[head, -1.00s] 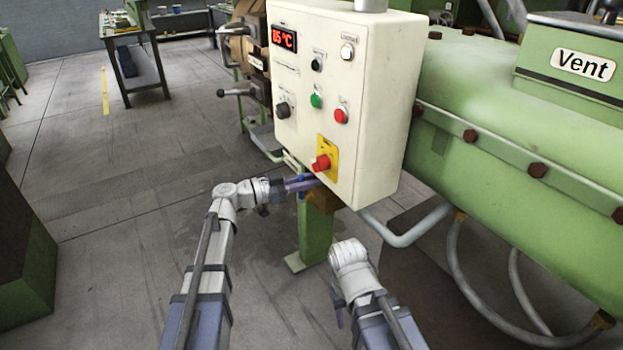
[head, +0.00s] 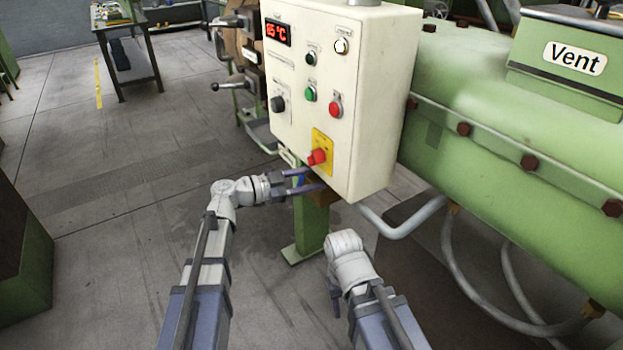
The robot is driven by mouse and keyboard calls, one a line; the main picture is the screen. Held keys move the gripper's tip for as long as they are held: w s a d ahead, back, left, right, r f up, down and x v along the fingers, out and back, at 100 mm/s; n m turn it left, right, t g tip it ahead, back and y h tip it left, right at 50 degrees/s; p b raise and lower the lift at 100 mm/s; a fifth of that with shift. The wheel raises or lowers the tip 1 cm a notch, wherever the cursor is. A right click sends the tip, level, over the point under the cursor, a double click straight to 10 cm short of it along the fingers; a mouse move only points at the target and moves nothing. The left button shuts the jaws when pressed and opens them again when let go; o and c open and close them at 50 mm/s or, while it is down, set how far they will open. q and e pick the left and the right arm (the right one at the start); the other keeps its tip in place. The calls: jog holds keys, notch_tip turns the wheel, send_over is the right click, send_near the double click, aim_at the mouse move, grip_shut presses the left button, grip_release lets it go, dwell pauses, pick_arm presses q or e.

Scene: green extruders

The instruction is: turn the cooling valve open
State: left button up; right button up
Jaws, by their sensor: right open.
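A small blue part (head: 300,180) shows below the control box, beside the green post, between the fingertips of my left gripper (head: 305,181). It may be the cooling valve's handle; most of it is hidden, and I cannot tell its turn position or whether the fingers touch it. The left gripper's two purple fingers are apart and point right, under the box's lower left corner. My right gripper (head: 336,305) is low in front, fingers pointing down and partly hidden by its own wrist. It is open and holds nothing I can see.
The cream control box (head: 342,120) has several buttons, a red temperature display (head: 278,32) and a red knob (head: 317,157) on a yellow plate. It sits above a green post (head: 311,225). A grey pipe (head: 405,222) and the green extruder (head: 480,110) stand to the right.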

pick_arm(q)
jog(key=v, duration=0.7)
jog(key=shift+a, duration=0.35)
pick_arm(e)
jog(key=shift+r, duration=0.3)
pick_arm(q)
jog(key=shift+s, duration=0.1)
jog(key=shift+c, duration=0.3)
